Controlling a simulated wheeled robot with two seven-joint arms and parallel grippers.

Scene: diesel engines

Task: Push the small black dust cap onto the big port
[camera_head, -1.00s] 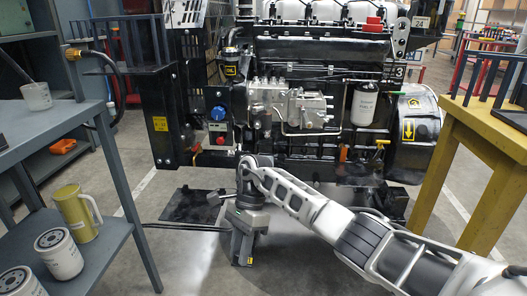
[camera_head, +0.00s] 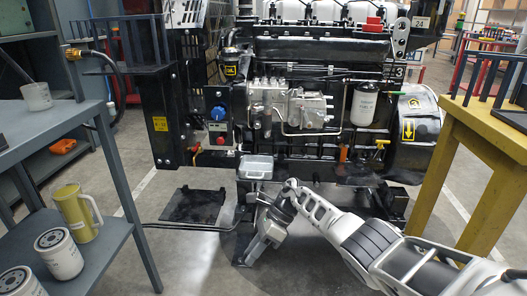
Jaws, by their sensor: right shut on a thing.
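My right gripper (camera_head: 245,259) is low in front of the engine (camera_head: 310,100), tilted with its fingers pointing down and to the left. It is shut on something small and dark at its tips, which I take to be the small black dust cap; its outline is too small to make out. The engine's metal pump (camera_head: 290,105) with several fittings faces me, well above the gripper. I cannot tell which opening is the big port. My left gripper is out of view.
A grey box (camera_head: 257,168) sits at the engine's lower front, just above my gripper. A blue shelf cart (camera_head: 85,255) with filters and a yellow jug (camera_head: 77,212) stands left. A yellow table (camera_head: 470,140) stands right. A dark mat (camera_head: 193,205) lies on the floor.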

